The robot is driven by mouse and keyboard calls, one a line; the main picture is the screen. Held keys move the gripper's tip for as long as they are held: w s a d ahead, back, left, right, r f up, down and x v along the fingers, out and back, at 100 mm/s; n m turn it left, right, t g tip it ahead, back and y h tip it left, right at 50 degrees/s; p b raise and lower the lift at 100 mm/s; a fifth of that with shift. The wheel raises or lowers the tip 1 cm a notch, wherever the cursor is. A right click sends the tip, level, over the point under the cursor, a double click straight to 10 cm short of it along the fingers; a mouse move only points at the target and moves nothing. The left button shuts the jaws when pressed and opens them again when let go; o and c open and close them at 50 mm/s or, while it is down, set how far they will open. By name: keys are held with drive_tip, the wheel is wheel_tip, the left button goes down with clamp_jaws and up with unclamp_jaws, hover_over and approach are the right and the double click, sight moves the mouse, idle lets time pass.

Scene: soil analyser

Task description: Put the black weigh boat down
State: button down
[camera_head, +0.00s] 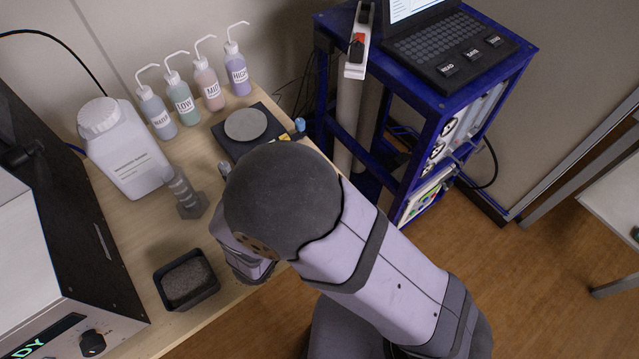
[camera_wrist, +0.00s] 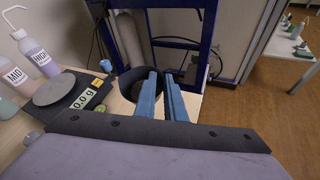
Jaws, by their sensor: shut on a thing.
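The black weigh boat (camera_wrist: 129,82) shows in the wrist view as a dark curved shape at the blue fingers of my gripper (camera_wrist: 163,80). The fingers are close together, shut on it, and partly hide it. The boat is to the right of the dark balance (camera_wrist: 66,110), not over its round pan. The balance reads 0.0 g. In the head view my arm hides most of the gripper, and I cannot make out the boat. The balance pan (camera_head: 246,125) looks bare there.
Labelled wash bottles (camera_head: 184,105) stand behind the balance. A white jug (camera_head: 125,147), a grey stepped holder (camera_head: 187,195) and a black tray of soil (camera_head: 187,280) are on the left. A blue-framed rack (camera_head: 327,90) stands beyond the bench's right edge.

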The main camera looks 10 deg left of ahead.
drive_tip(key=w+d+f+m+h+b, duration=0.1)
drive_tip(key=w+d+f+b, duration=0.1)
drive_tip(key=d+f, duration=0.15)
drive_tip(key=w+a+m+g+h+b, duration=0.25)
drive_tip(key=w+a, duration=0.35)
drive_tip(key=w, duration=0.3)
drive_tip(key=w+a+r+n+t+y, duration=0.1)
drive_tip(key=w+a+r+n+y, duration=0.3)
drive_tip(key=a, duration=0.5)
drive_tip(key=w+a+r+n+t+y, duration=0.1)
drive_tip(key=w+a+r+n+y, duration=0.2)
drive_tip(key=a+r, duration=0.3)
drive_tip(key=w+a+y, duration=0.1)
drive_tip(key=a, duration=0.2)
drive_tip(key=shift+a+n+b, duration=0.2)
drive_tip(key=shift+n+b, duration=0.15)
drive_tip(key=shift+b, duration=0.05)
drive_tip(key=shift+f, duration=0.15)
